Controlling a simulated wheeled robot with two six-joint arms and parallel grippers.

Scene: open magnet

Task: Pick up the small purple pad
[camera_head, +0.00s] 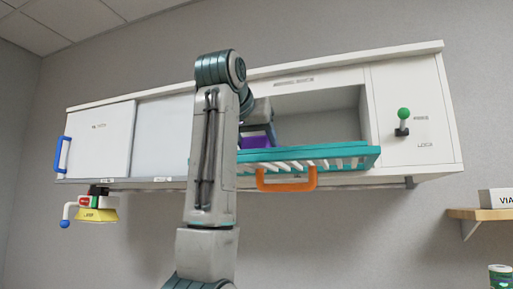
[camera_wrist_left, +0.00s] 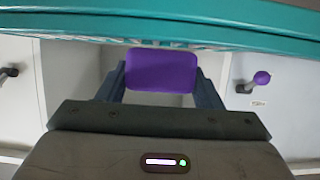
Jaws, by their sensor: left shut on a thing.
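The small purple pad (camera_head: 254,138) is in the open compartment of the white wall cabinet, just above the teal slatted rack. In the left wrist view the pad (camera_wrist_left: 160,70) sits between the two fingers of my left gripper (camera_wrist_left: 160,88), which is shut on it. In the head view my left gripper (camera_head: 262,132) reaches into the compartment, and my arm hides part of the pad and of the cabinet. Whether the pad touches the rack cannot be told. My right gripper is not in view.
The teal rack (camera_head: 335,153) with an orange handle (camera_head: 287,186) juts out at the compartment's front. A green-knobbed lever (camera_head: 403,120) is on the right panel. A blue handle (camera_head: 62,153) is at the left. A yellow device (camera_head: 96,214) hangs below. A wooden shelf (camera_head: 482,214) stands right.

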